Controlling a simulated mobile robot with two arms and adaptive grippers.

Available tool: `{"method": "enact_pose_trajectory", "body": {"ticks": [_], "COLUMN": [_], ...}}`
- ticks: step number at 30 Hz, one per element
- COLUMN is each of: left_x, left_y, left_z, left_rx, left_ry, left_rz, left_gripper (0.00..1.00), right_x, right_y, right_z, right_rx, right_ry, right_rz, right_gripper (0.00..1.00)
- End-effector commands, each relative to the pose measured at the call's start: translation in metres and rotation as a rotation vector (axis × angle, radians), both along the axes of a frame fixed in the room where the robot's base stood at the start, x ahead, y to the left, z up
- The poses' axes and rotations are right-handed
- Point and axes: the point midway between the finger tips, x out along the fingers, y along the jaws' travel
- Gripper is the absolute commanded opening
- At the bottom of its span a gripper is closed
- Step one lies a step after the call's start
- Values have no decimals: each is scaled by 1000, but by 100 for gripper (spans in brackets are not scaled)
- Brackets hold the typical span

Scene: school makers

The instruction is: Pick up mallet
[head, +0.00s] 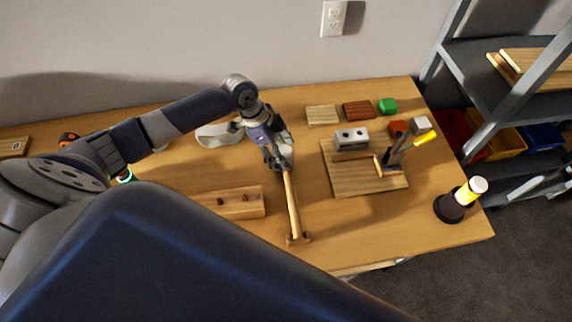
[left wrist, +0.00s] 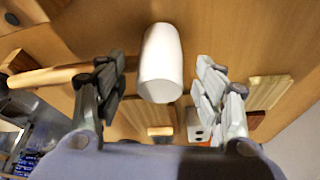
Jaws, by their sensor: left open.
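The mallet has a pale wooden handle (head: 292,205) and a white head (left wrist: 161,62). My left gripper (head: 277,157) is over the head end and partly hides the head in the head view. In the left wrist view the open left gripper (left wrist: 160,88) has a finger on each side of the white head, with visible gaps. The handle runs off to the left behind one finger. My right gripper is not in view.
A wooden board (head: 350,185) with a clamp (head: 395,157) and a grey block (head: 351,138) lies right of the mallet. A wooden strip with pegs (head: 232,202) lies to its left. Shelves (head: 485,65) stand beyond.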

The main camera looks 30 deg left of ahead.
Motion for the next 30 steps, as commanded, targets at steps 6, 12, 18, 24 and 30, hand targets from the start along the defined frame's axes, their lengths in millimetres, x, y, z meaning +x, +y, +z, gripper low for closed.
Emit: {"method": "enact_pose_trajectory", "body": {"ticks": [6,12,18,24,30], "left_x": [0,0,1,2,2], "left_y": [0,0,0,-1,0], "left_z": [-1,0,1,8,44], "left_rx": [0,0,-2,-3,-1], "left_ry": [0,0,-2,-6,-8], "left_rz": [0,0,0,1,-1], "left_gripper": [56,11,2,2,2], "right_x": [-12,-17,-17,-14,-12], "right_y": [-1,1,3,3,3], "right_z": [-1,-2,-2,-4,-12], "right_rx": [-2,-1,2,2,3], "right_ry": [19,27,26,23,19], "right_rz": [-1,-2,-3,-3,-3], "right_gripper": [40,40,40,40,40]}}
